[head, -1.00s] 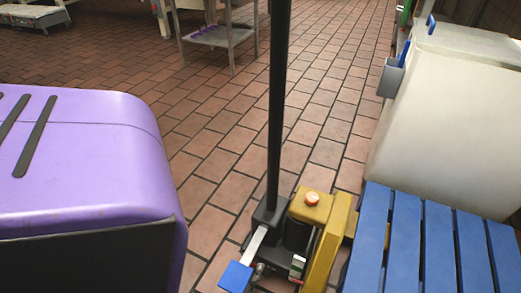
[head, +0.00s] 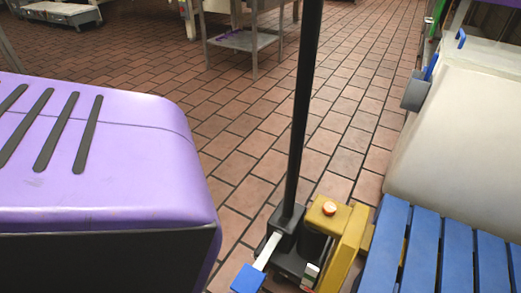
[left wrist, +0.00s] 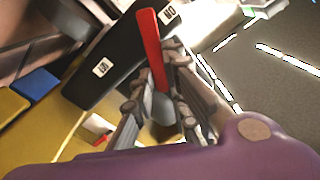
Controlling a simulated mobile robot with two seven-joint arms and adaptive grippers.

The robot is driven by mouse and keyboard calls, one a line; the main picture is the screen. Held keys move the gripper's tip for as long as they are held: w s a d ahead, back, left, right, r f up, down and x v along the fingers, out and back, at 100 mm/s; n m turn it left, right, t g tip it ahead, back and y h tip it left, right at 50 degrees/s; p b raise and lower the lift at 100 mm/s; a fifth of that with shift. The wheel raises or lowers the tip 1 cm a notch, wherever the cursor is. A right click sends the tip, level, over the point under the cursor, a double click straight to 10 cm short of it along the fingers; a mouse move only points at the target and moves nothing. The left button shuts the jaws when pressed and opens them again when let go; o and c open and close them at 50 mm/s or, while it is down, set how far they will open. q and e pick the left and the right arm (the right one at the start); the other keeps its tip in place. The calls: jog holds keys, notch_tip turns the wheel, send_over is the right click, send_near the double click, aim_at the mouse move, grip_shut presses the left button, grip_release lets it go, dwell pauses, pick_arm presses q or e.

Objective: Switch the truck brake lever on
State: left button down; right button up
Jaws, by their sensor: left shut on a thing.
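The red brake lever (left wrist: 149,45) shows in the left wrist view. It rises beside a black panel (left wrist: 88,78) with two small white labels, too small to read surely. The lever's upper end is near the upper label (left wrist: 169,13). My left gripper (left wrist: 160,65) has its grey fingers on both sides of the lever's lower part and is shut on it. In the head view the truck shows as a yellow body (head: 347,245) with an orange button and a tall black pole (head: 304,110). Neither gripper shows in the head view, nor can I make out the lever there.
A blue slatted pallet (head: 421,250) lies right of the truck, with a large whitish container (head: 450,140) behind it. A metal stand (head: 245,40) is at the back. Tiled floor (head: 235,130) is clear beyond the truck.

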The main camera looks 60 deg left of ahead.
pick_arm(q)
jog(key=shift+s+a, duration=0.1)
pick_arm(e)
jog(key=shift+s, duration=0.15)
pick_arm(q)
jog(key=c, duration=1.8)
grip_release()
jog(key=shift+o, duration=0.4)
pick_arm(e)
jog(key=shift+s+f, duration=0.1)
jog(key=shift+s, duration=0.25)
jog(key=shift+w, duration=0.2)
